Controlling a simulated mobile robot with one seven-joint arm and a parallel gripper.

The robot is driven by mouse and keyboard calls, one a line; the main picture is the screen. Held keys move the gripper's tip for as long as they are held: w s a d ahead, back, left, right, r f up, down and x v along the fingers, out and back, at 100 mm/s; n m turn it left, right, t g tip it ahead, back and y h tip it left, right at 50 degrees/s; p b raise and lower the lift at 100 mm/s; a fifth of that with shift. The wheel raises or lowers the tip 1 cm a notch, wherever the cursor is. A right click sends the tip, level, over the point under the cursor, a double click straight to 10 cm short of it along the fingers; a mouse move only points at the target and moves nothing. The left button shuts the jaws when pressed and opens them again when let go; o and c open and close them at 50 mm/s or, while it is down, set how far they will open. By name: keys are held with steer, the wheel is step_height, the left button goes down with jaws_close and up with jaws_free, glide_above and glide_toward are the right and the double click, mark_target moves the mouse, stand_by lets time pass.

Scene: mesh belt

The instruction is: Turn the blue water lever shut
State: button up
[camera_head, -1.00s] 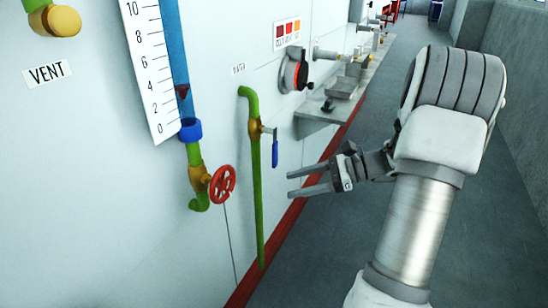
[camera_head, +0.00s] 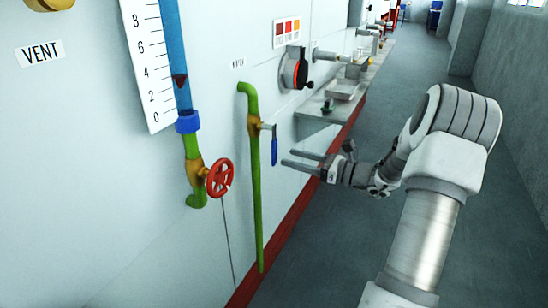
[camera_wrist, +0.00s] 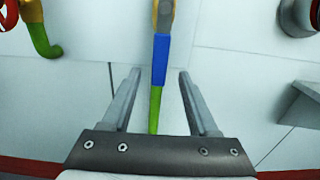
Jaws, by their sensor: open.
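The blue water lever (camera_head: 274,152) hangs straight down from a brass valve on a green vertical pipe (camera_head: 256,200) on the white wall. My gripper (camera_head: 284,158) is open, with its two fingers pointing at the wall just to the right of the lever. In the wrist view the blue lever (camera_wrist: 160,62) hangs in front of the green pipe (camera_wrist: 155,110), and my gripper (camera_wrist: 160,72) has its fingers apart, one on each side of the lever's line. The lever's lower end appears between the fingertips. I cannot tell how far the fingertips are from it in depth.
A red handwheel (camera_head: 220,178) sits on a brass valve left of the lever, below a blue gauge tube (camera_head: 179,85). A round dial switch (camera_head: 295,68) and a grey shelf (camera_head: 325,110) are up and to the right. The floor (camera_head: 330,240) is clear.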

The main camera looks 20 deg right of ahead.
mark_target(276, 154)
steer(key=b+x, duration=0.1)
steer(key=x, duration=0.5)
steer(key=shift+w+a, duration=0.2)
steer(key=shift+w, duration=0.05)
jaws_close()
stand_by(1.2)
